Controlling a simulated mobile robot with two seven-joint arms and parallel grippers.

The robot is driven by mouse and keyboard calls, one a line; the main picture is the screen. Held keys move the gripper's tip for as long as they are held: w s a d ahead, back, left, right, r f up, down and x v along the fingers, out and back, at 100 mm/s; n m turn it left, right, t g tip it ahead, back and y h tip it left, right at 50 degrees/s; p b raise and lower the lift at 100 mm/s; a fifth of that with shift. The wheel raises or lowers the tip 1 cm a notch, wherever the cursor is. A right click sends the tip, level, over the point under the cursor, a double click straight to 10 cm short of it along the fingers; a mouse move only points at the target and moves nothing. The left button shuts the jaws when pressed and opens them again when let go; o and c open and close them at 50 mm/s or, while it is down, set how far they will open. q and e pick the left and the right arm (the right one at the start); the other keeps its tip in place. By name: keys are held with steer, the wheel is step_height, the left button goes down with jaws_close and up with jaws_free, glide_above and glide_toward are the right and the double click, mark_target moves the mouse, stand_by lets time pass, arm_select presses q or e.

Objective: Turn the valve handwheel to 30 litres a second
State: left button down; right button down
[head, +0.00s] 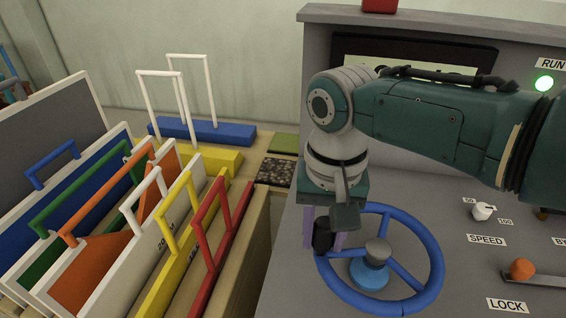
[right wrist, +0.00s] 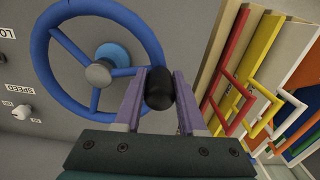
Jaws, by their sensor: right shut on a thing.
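The blue valve handwheel (head: 433,258) lies on the sloping grey console, with a grey hub over a blue boss. Its black handle knob (head: 321,236) stands up from the left part of the rim. My right gripper (head: 326,238) reaches down on it from above and is shut on the knob. In the right wrist view, the black knob (right wrist: 159,89) sits between the two purple fingers (right wrist: 160,84), with the wheel (right wrist: 157,40) just behind it. The display window (head: 365,47) on the console is mostly hidden by my right arm, and no reading shows. My left gripper is out of view.
A rack of gates with coloured handles, including a red one (head: 205,245), stands close left of the console. On the right are a lit green RUN lamp (head: 543,83), a white SPEED knob (head: 483,211) and an orange-knobbed lever (head: 522,268) by the LOCK label.

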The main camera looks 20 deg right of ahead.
steer(key=shift+w+d+f+m+b, duration=0.15)
steer(key=shift+w+m+b, duration=0.35)
steer(key=shift+w+m, duration=0.45)
steer(key=w+m+b, duration=0.1)
steer(key=w+d+m+b, duration=0.1)
steer(key=shift+m, duration=0.35)
steer(key=w+d+m+b, duration=0.2)
steer(key=m+b, duration=0.1)
steer(key=shift+w+d+m+b, duration=0.25)
steer(key=shift+d+m+b, duration=0.15)
steer(key=shift+m, duration=0.3)
steer(key=c, duration=0.5)
jaws_free()
steer(key=shift+r, duration=0.2)
